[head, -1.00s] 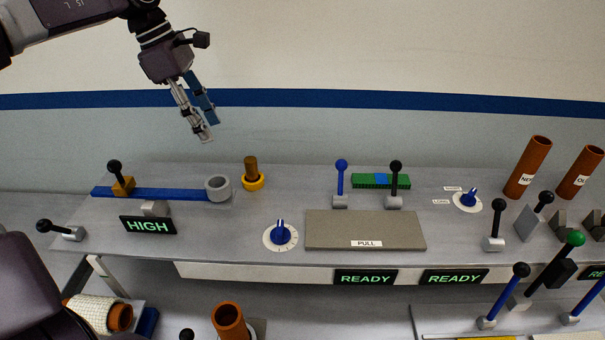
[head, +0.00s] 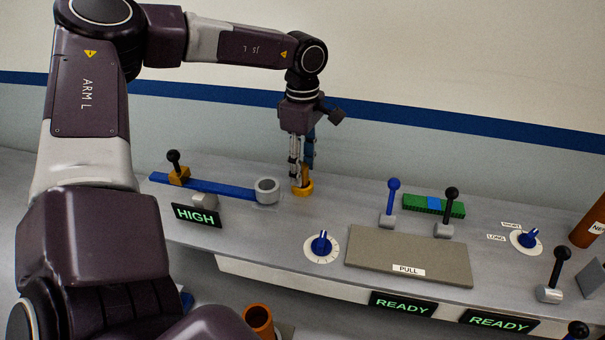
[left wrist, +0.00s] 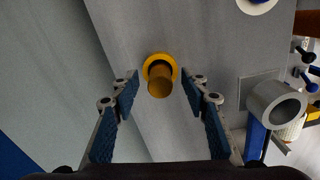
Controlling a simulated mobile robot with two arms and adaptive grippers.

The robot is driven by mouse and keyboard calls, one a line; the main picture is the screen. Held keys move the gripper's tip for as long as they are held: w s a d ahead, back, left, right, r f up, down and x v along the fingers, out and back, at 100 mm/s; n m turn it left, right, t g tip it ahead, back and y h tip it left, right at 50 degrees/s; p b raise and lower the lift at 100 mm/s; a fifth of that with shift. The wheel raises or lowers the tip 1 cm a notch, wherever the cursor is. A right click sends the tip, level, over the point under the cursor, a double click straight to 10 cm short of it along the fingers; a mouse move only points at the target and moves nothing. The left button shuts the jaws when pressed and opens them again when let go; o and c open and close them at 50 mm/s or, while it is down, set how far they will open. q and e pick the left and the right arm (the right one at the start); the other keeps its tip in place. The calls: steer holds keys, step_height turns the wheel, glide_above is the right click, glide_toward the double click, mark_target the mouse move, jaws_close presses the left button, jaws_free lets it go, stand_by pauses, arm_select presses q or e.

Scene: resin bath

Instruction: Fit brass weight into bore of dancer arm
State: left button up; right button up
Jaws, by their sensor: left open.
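The brass weight, a brown-gold post with a yellow collar (head: 303,190), stands on the bench just right of the dancer arm. In the left wrist view the brass weight (left wrist: 159,82) is seen nearly end-on. The dancer arm is a blue bar (head: 220,188) ending in a grey ring (head: 267,185) with an open bore. That ring also shows at right in the left wrist view (left wrist: 258,107). My left gripper (head: 301,176) points down over the weight, open. In the left wrist view its fingers (left wrist: 161,88) lie on either side of the post, with gaps visible. My right gripper is out of view.
A black-knobbed slider (head: 178,172) sits on the bar's left end. A HIGH sign (head: 196,215) and a blue dial (head: 321,244) stand in front. To the right are a PULL panel (head: 405,256), a blue lever (head: 392,200) and a green block (head: 433,206).

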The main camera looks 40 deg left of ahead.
arm_select(q)
jaws_close()
steer(key=shift+w+r, duration=0.1)
steer(key=shift+r, duration=0.1)
stand_by(0.3)
